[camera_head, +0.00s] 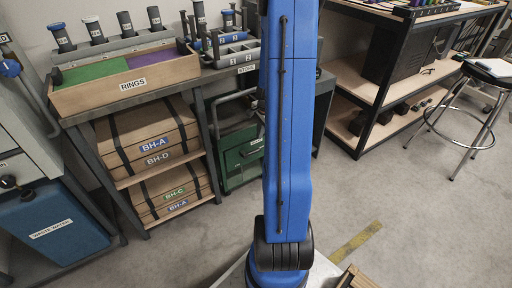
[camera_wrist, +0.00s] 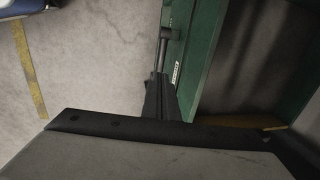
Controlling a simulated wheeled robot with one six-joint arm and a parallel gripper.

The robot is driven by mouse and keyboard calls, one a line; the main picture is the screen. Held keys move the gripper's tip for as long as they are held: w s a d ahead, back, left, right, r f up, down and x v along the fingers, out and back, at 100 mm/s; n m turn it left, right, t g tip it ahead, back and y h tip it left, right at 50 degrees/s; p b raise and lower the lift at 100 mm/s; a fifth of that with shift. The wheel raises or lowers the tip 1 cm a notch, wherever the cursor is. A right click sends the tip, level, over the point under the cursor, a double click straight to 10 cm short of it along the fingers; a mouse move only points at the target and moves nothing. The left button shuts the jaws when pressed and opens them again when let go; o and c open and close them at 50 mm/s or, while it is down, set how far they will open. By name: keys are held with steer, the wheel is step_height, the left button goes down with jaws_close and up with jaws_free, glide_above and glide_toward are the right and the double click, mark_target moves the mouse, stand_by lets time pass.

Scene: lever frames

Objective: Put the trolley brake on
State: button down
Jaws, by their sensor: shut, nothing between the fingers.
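The green trolley (camera_head: 235,160) stands low behind my blue arm in the head view, partly hidden by it. Its green side (camera_wrist: 200,55) fills the right of the wrist view, with a dark open inside. A grey lever-like rod (camera_wrist: 164,50) with a rounded end runs along that side, beside a small white label. I cannot tell for sure that it is the brake. My gripper (camera_wrist: 158,82) is dark, shut and empty, and points at the rod's lower end. I cannot tell whether they touch. In the head view my gripper is hidden behind my arm.
A bench with a rings tray (camera_head: 130,85) and shelved boxes (camera_head: 150,140) stands left of the trolley. A dark shelf unit (camera_head: 375,95) and a stool (camera_head: 480,90) are at the right. Open concrete floor (camera_head: 400,200) lies at right, with yellow tape (camera_head: 357,241).

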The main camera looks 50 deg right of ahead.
mark_target(257, 150)
steer(key=shift+f, duration=0.15)
steer(key=f, duration=0.3)
steer(key=w+f, duration=0.1)
steer(key=f, duration=0.2)
steer(key=w+f, duration=0.1)
steer(key=f, duration=0.2)
steer(key=shift+d+f, duration=0.1)
steer(key=shift+f, duration=0.2)
steer(key=shift+s+d+f, duration=0.1)
steer(key=shift+d+f, duration=0.15)
steer(key=shift+f, duration=0.2)
steer(key=shift+r, duration=0.15)
